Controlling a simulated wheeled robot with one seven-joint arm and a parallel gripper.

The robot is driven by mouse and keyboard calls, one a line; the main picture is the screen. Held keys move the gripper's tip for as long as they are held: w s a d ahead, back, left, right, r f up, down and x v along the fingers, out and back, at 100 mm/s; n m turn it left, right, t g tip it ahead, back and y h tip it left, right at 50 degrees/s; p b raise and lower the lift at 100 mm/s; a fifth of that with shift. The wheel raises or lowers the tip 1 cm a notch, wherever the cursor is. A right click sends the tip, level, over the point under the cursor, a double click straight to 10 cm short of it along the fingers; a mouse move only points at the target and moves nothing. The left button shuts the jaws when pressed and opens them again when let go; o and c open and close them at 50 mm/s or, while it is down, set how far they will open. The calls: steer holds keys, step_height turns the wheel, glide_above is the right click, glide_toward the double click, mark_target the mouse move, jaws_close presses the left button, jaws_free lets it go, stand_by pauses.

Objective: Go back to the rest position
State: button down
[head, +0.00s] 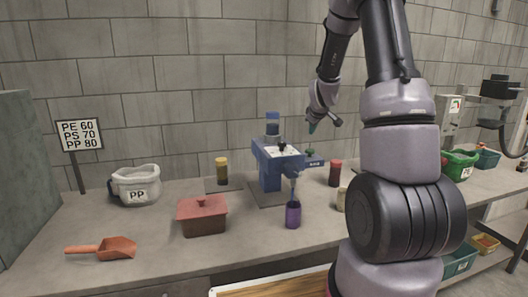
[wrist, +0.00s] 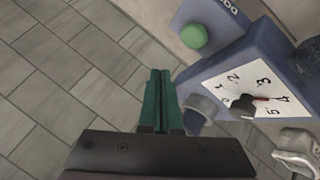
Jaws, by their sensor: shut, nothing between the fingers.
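My gripper (head: 312,128) is raised above the bench, near the upper right of the blue machine (head: 268,168) in the head view. In the wrist view its two teal fingers (wrist: 160,98) lie side by side, shut and empty. The blue machine's numbered dial (wrist: 262,88) shows right of the fingers, with a red pointer near the 4. A green button (wrist: 194,37) is above and right of the fingertips. The fingers appear apart from the machine, but the exact gap is hard to tell.
Around the machine stand a purple bottle (head: 293,214), a red-brown jar (head: 335,173) and a yellow-dark jar (head: 222,171). A lidded red box (head: 202,215), a PP bag (head: 136,185) and an orange scoop (head: 103,249) are left. A green bin (head: 460,165) is right. My arm hides part of the bench.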

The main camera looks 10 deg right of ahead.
steer(key=s+a+r+m+y, duration=0.3)
steer(key=s+a+r+m, duration=0.2)
steer(key=s+a+r, duration=0.8)
steer(key=s+a+r+m+g, duration=0.1)
steer(key=s+a+r+m, duration=0.1)
steer(key=s, duration=0.9)
steer(key=s+a+r+m+y, duration=0.1)
steer(key=s+a+r+m, duration=0.1)
steer(key=s, duration=0.9)
steer(key=shift+s+a+r+m+g+y, duration=0.3)
steer(key=shift+s+a+m+g, duration=0.15)
steer(key=shift+a, duration=0.2)
steer(key=shift+w, duration=0.15)
steer(key=w+d+f+n+h, duration=0.15)
steer(key=w+d, duration=0.35)
steer(key=w, duration=0.5)
steer(key=w+d+f+n+h, duration=0.1)
steer(key=w+d+n+h, duration=0.1)
steer(key=w+d, duration=0.5)
steer(key=w+d+f+n+t, duration=0.1)
steer(key=w+d+f+n, duration=0.2)
steer(key=w, duration=0.6)
steer(key=w+d+f+n+t+h, duration=0.1)
steer(key=w+d+f+n, duration=0.2)
steer(key=w+f, duration=0.5)
steer(key=shift+w+d+f, duration=0.15)
steer(key=shift+w, duration=0.7)
